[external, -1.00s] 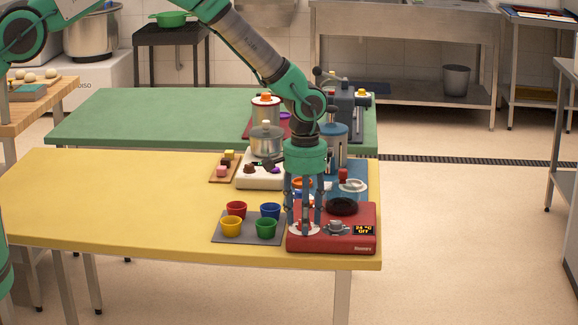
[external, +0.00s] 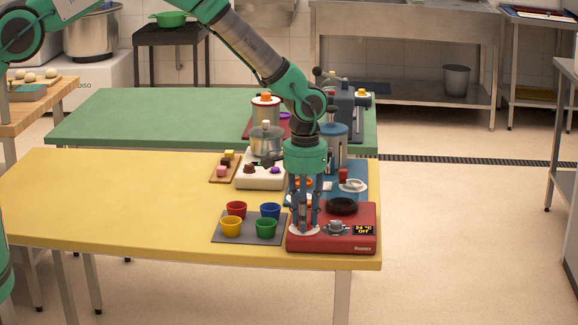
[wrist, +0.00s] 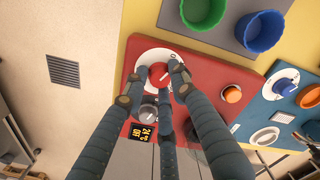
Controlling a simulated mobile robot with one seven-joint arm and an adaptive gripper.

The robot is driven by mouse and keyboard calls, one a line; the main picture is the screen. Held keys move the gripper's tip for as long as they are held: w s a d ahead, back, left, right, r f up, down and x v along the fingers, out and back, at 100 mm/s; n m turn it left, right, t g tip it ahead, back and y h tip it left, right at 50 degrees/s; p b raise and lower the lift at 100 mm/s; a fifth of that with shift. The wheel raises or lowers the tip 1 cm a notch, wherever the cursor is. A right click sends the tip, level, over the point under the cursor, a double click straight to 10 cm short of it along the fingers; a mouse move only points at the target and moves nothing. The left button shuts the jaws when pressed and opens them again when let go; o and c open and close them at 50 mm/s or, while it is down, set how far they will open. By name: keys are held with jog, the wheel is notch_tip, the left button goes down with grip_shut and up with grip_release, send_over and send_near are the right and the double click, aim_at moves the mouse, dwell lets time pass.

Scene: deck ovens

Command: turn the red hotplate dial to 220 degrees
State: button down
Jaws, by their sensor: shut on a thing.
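The red hotplate (external: 315,245) stands at the right front corner of the yellow table. Its red dial (wrist: 157,74) sits on a white scale disc (wrist: 148,56) in the wrist view. My gripper (external: 305,228) points straight down over the left part of the hotplate. In the wrist view, the fingertips of my gripper (wrist: 158,82) are closed around the red dial, which is partly hidden by them. The hotplate's display (wrist: 141,132) reads 24 °C and OFF. The dial's exact angle is hard to read.
A grey knob (wrist: 149,108) is close beside the fingers on the hotplate. A dark round plate (external: 342,207) is behind it. Colored cups on a grey mat (external: 222,240) stand just left. The table's left is clear.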

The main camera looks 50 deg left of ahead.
jog(key=m+b, duration=0.2)
jog(key=m, duration=0.5)
jog(key=m+b, duration=0.2)
jog(key=m, duration=0.4)
jog(key=m+b, duration=0.1)
jog(key=m, duration=0.6)
jog(key=shift+m, duration=0.3)
jog(key=m, duration=0.6)
jog(key=c, duration=1.4)
grip_release()
jog(key=shift+r, duration=0.1)
notch_tip(320, 180, up, 12)
